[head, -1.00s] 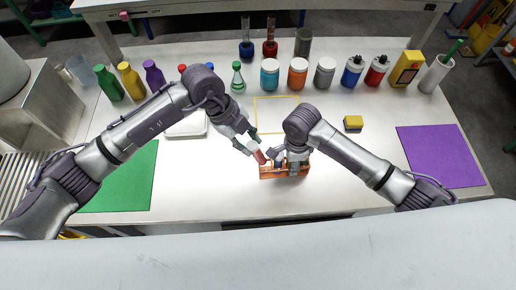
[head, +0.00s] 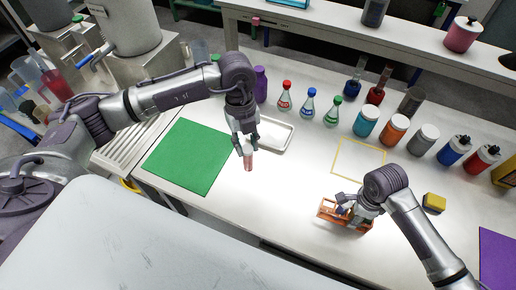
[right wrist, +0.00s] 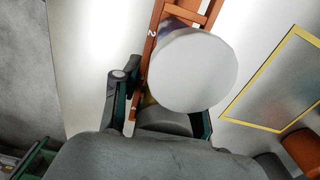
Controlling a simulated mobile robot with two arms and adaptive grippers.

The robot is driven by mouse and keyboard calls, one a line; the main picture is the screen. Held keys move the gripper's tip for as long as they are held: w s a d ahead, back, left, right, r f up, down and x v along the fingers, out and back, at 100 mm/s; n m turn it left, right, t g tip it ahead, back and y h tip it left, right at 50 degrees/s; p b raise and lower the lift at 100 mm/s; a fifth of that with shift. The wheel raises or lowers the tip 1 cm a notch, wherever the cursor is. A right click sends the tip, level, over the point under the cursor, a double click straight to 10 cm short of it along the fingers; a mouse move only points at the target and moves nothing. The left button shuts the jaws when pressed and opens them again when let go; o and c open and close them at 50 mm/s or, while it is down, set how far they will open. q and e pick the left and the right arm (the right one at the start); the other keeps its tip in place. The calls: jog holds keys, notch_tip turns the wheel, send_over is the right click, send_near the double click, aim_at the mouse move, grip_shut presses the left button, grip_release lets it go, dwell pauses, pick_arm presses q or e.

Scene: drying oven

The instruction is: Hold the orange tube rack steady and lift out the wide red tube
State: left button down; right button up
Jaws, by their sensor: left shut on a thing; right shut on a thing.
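The wide red tube (head: 249,163) has a white cap and hangs roughly upright, clear of the rack and above the table. My left gripper (head: 245,141) is shut on it near its capped top. The orange tube rack (head: 327,212) stands on the table to the right. My right gripper (head: 346,207) is shut on the rack and partly hides it. In the right wrist view, the orange rack (right wrist: 159,28) runs between my right gripper's fingers (right wrist: 162,112). A large white cap (right wrist: 193,70) there covers much of the rack.
A green mat (head: 190,158) lies left of the held tube, with a white tray (head: 277,135) behind it. A yellow outlined square (head: 337,158) is behind the rack. Several flasks and jars line the back. Bare table lies between tube and rack.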

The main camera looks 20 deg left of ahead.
jog(key=shift+a, duration=0.1)
jog(key=o, duration=1.2)
jog(key=shift+o, duration=0.2)
jog(key=shift+r, duration=0.1)
notch_tip(320, 180, up, 12)
jog(key=shift+f, duration=0.1)
